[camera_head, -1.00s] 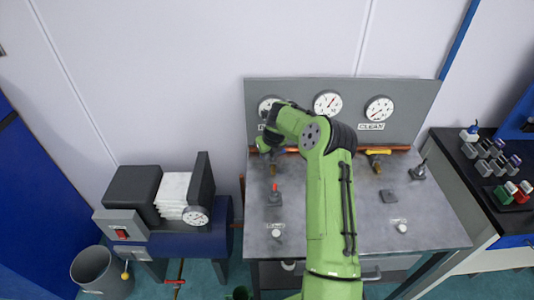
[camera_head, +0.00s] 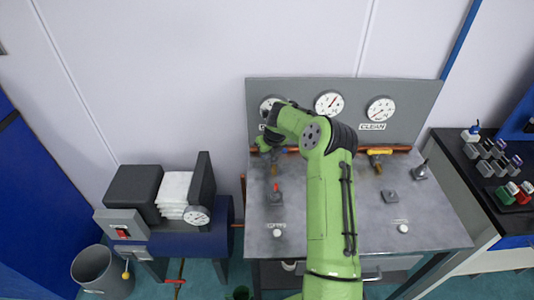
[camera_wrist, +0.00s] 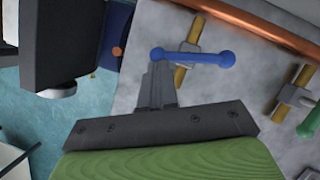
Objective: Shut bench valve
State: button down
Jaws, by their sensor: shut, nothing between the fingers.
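A valve with a blue lever handle (camera_wrist: 195,58) and a brass pipe stub shows in the wrist view, above the grey bench top. The handle lies roughly across its stub. My gripper (camera_wrist: 158,72) is shut and empty, with its fingertips at the handle's left end; I cannot tell whether they touch it. A second valve with a green handle (camera_wrist: 308,122) is at the right of the wrist view. A yellow-handled valve (camera_head: 380,152) sits at the back right of the bench (camera_head: 440,225).
A copper pipe (camera_wrist: 250,22) runs along the back. Several gauges are on the grey panel (camera_head: 415,105). A red-topped switch (camera_head: 276,190) stands on the bench. A dark side bench (camera_head: 465,160) holds small containers.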

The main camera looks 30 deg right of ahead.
jog(key=shift+d, duration=0.1)
dwell(0.3)
jog(key=shift+w+d+p, duration=0.2)
jog(key=shift+d+p, duration=0.1)
jog(key=shift+d, duration=0.45)
jog(key=shift+d+f, duration=0.1)
